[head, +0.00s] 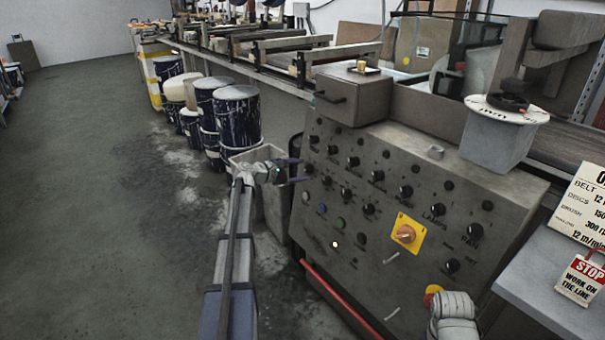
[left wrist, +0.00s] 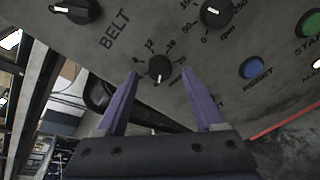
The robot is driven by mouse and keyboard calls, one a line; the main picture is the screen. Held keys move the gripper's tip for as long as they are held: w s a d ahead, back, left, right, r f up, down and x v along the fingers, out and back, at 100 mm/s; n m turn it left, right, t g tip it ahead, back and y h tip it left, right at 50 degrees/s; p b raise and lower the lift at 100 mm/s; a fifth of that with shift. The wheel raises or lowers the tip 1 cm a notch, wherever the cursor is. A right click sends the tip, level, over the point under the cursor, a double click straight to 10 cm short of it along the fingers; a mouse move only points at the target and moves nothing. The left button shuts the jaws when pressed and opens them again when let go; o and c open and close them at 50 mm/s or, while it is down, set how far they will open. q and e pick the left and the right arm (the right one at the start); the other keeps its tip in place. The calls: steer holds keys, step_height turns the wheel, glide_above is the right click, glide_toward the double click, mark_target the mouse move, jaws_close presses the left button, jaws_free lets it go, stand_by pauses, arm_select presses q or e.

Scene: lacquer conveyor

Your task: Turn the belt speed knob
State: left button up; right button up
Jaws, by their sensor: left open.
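The belt speed knob (left wrist: 160,68) is a small black dial with a white mark, beside the word BELT and a numbered scale. In the left wrist view it appears between the fingertips of my left gripper (left wrist: 160,78). The two purple fingers are open, one on each side, with visible gaps to the knob. I cannot tell how far the tips are from the panel. In the head view the left gripper (head: 296,170) is at the left edge of the grey control panel (head: 375,245), close to the belt knob (head: 307,168).
Other black knobs (left wrist: 215,12), a blue reset button (left wrist: 252,68) and a green button (left wrist: 310,22) are close by. A yellow-backed rotary switch (head: 406,233) is farther right. A pale bin (head: 270,205) and blue drums (head: 236,115) stand left of the panel. Floor farther left is clear.

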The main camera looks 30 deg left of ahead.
arm_select(q)
steer(key=shift+w+d+f, duration=0.15)
steer(key=shift+w+d, duration=0.1)
steer(key=shift+w, duration=0.3)
jaws_close()
